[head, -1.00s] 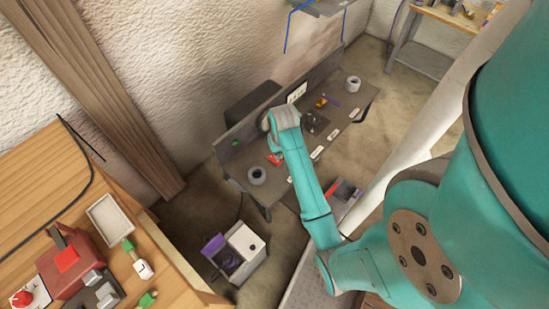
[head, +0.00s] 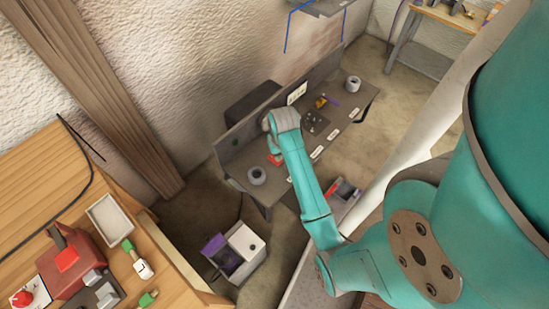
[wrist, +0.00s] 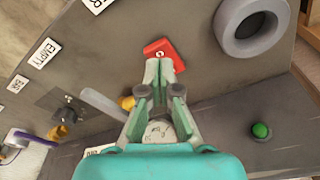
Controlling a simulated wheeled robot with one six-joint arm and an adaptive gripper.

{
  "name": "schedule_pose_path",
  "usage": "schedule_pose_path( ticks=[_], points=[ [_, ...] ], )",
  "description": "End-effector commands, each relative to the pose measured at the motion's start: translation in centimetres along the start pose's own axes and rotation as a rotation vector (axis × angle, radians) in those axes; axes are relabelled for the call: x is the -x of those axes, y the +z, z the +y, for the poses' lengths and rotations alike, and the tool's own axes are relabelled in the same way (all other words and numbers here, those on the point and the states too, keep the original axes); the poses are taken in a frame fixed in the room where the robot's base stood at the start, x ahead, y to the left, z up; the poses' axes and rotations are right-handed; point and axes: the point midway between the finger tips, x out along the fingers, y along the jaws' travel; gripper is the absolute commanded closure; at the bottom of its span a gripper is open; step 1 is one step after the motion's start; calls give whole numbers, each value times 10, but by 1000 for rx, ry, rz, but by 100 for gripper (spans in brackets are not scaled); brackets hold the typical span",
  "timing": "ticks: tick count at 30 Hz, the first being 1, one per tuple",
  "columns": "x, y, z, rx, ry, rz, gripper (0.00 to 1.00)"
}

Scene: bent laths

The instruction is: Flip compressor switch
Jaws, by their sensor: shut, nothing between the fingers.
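No part in view is labelled as the compressor switch, so I cannot tell for certain which it is. A red block with a small white mark (wrist: 161,50) lies on the grey bench just beyond my fingertips in the wrist view. My gripper (wrist: 158,68) is shut and empty, pointing at this block. I cannot tell whether the tips touch it. A green round button (wrist: 261,130) sits on the bench's upright panel, right of my gripper. In the head view the green button (head: 235,141) shows faintly, and the gripper itself is hidden behind my arm.
A grey ring (wrist: 251,27) lies right of the red block. A grey bar (wrist: 104,104) and a yellow piece (wrist: 127,103) are close left of my fingers. A dark plate with a knob (wrist: 68,112) and white labels (wrist: 45,53) lie farther left.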

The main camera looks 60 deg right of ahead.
Motion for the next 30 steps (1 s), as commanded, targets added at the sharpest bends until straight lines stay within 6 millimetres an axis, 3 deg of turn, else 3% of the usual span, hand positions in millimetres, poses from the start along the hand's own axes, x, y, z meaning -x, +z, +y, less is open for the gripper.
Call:
schedule_pose_path(
  ticks=[30],
  points=[
    [-6,1,0,0,0,0,100]
  ],
)
